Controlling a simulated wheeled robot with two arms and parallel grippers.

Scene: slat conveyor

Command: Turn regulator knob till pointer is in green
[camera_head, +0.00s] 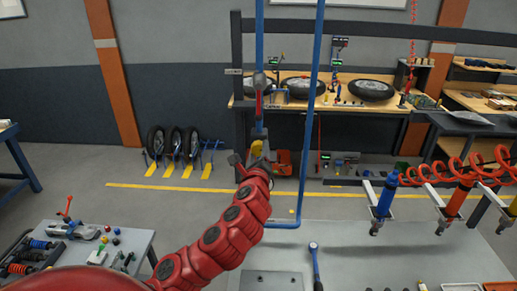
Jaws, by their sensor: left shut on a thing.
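A blue air pipe (260,30) comes down in front of me, with a small grey fitting (259,80) and a red part below it. At its lower end is a small yellow knob-like part (256,148), which I take for the regulator knob. My left gripper (256,160), at the end of my red arm, is shut on this yellow part from below. The fingers and arm hide much of it. I cannot make out a gauge face, pointer or green zone. My right gripper is not in view.
A second blue pipe (311,95) runs down just right of the gripper and bends in below it. Colored tools (384,198) hang on red coiled hoses at the right. A grey worktop (370,250) lies below. A side table (135,240) with parts stands at the left.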

